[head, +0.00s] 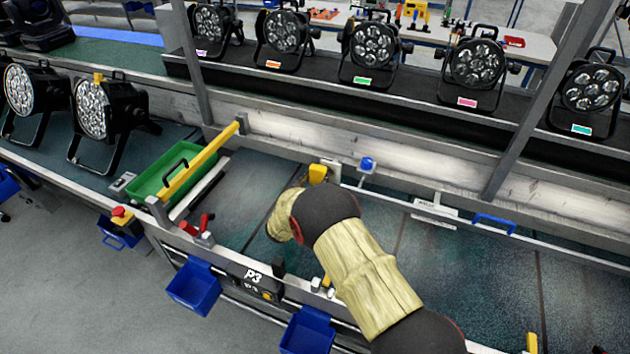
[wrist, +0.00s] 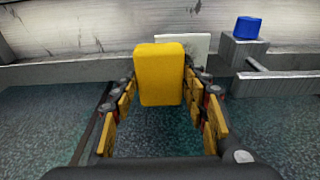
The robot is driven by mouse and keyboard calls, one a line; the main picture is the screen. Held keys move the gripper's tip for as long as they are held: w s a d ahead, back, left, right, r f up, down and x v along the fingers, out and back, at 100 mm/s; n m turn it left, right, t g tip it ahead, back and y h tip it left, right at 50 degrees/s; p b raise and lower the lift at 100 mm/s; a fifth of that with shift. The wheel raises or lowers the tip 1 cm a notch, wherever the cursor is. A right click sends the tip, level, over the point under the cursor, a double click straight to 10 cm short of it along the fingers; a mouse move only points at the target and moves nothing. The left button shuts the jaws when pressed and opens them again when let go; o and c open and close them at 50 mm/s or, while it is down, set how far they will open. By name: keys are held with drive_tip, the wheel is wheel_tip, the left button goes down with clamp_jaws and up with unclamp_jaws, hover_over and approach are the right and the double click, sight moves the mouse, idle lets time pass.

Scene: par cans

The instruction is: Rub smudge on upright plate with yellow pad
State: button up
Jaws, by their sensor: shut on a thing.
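My gripper (wrist: 161,92) is shut on the yellow pad (wrist: 160,76), which stands upright between the fingers. In the head view the pad (head: 317,173) shows just past the end of my arm, and the fingers are mostly hidden. The pale upright plate (wrist: 196,46) is behind the pad, and its left part is covered by it. In the head view the plate (head: 333,167) is a small light patch beside the pad. I cannot tell whether pad and plate touch. No smudge shows on the visible part of the plate.
A blue block (wrist: 247,27) sits on a grey mount right of the plate. A metal rail (wrist: 285,84) runs right from there. A green tray (head: 160,175) with a yellow bar lies to the left. Par cans (head: 375,52) line the shelf behind. Blue bins (head: 195,288) hang in front.

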drive_tip(key=shift+b+x, duration=0.45)
drive_tip(key=shift+x, duration=0.55)
drive_tip(key=shift+r, duration=0.2)
drive_tip(key=shift+s+d, duration=0.35)
drive_tip(key=shift+d, duration=0.45)
drive_tip(key=shift+s+d, duration=0.4)
drive_tip(key=shift+d, duration=0.4)
drive_tip(key=shift+s+d, duration=0.15)
drive_tip(key=shift+d, duration=0.6)
drive_tip(key=shift+s+d+f, duration=0.2)
drive_tip(key=shift+d, duration=0.45)
drive_tip(key=shift+s+f, duration=0.1)
drive_tip(key=shift+f, duration=0.05)
drive_tip(key=shift+w+a+b, duration=0.2)
drive_tip(key=shift+a+b, duration=0.2)
drive_tip(key=shift+a, duration=0.2)
drive_tip(key=shift+w+a+r+b, duration=0.15)
drive_tip(key=shift+w+a, duration=0.05)
drive_tip(key=shift+a, duration=0.25)
drive_tip(key=shift+w+a+r+b, duration=0.1)
drive_tip(key=shift+w+a+b, duration=0.05)
drive_tip(key=shift+a, duration=0.35)
drive_tip(key=shift+w+a+b, duration=0.2)
drive_tip(key=shift+w+a, duration=0.1)
drive_tip(key=shift+a, duration=0.4)
drive_tip(key=shift+w+a+b, duration=0.2)
drive_tip(key=shift+w+a, duration=0.1)
drive_tip(key=shift+a, duration=0.45)
